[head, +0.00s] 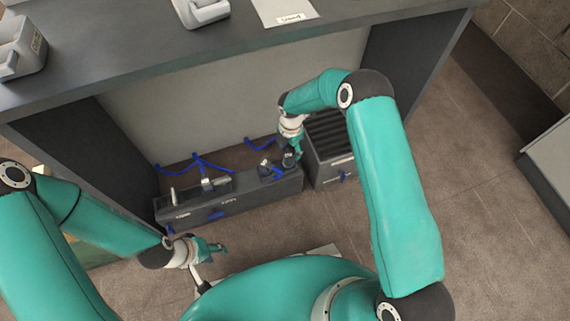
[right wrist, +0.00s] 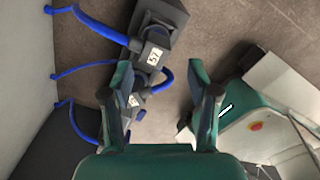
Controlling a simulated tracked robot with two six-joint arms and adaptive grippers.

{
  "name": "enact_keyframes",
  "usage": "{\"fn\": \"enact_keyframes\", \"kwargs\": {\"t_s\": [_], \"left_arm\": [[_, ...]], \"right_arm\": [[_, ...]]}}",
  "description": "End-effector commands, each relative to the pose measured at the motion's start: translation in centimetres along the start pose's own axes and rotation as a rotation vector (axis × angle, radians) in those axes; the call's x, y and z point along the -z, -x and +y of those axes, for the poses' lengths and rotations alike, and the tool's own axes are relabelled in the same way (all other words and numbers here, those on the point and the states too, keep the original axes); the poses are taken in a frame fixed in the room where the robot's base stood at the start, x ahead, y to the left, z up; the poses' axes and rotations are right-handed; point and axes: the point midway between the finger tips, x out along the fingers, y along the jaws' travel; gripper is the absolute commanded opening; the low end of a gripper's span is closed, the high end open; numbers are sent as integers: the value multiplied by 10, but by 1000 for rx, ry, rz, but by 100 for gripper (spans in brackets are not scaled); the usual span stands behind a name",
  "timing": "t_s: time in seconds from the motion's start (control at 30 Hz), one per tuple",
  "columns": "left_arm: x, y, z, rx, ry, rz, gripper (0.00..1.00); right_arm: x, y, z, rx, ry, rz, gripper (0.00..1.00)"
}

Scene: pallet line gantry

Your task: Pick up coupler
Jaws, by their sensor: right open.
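A dark coupler (head: 268,168) with a blue part sits at the right end of a long dark holder (head: 240,203) under the bench. In the right wrist view, dark pieces with white number labels show, one reading 57 (right wrist: 153,56), and a blue hose loops from them; which piece is the coupler is unclear. My right gripper (head: 291,158) is right beside the coupler, over the holder's right end. Its fingers (right wrist: 160,78) are apart, with the labelled pieces beyond and near the left finger. My left gripper (head: 218,247) hangs in front of the holder; its finger opening is unclear.
Blue hoses (head: 197,161) run along the back panel. A grey ribbed box (head: 331,158) stands right of the holder. The bench top (head: 150,40) overhangs from above, with its dark right side panel (head: 413,52). Floor (head: 475,190) is open on the right.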

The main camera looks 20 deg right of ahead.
Motion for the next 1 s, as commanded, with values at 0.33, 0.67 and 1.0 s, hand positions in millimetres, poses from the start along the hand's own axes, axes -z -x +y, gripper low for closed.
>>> {"fn": "enact_keyframes", "kwargs": {"t_s": [0.33, 0.67, 1.0], "left_arm": [[0, -10, -3, 0, 0, 0, 40], [0, -23, -8, 0, 0, 0, 40], [0, -22, -8, 0, 0, 0, 40]], "right_arm": [[1, -27, 2, 1, -1, 1, 60], [2, -65, 7, 0, -1, 1, 60], [2, -65, 7, 0, 0, 0, 40]]}}
